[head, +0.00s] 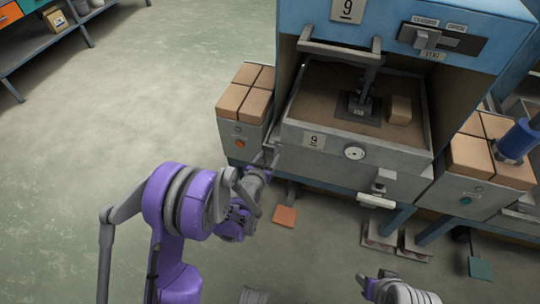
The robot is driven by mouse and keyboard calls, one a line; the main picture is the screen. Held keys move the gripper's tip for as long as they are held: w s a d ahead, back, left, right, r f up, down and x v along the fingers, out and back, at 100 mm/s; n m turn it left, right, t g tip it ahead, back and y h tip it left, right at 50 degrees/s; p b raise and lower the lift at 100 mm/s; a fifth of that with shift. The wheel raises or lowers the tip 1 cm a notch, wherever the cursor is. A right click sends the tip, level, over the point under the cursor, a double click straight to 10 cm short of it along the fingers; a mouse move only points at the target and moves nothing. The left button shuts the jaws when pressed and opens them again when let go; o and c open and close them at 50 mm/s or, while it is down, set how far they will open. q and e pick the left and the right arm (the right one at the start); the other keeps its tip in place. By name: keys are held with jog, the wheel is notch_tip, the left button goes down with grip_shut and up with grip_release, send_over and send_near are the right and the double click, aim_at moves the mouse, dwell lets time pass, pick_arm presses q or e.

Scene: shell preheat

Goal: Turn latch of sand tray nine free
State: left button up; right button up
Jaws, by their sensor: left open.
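Sand tray nine (400,160) is a grey tray of brown sand with a "9" label on its front, in the mouth of a blue cabinet. A grey fitting (381,181), which looks like its latch, sits low on the front at the right. A pale plate is below it; its exact setting is too small to tell. My left gripper (268,158) is open and empty by the tray's front left corner, well left of that fitting. Whether it touches the tray is unclear. Part of my right arm's end (375,288) shows at the bottom edge; its jaws are unclear.
A raised grey handle bar (335,53) crosses above the sand; a dark stand and a tan block (400,110) are in it. Brick-topped boxes (245,95) (488,155) flank the cabinet. Floor at left is clear.

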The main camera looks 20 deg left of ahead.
pick_arm(q)
jog(key=shift+x, duration=1.1)
grip_shut()
dwell(0.7)
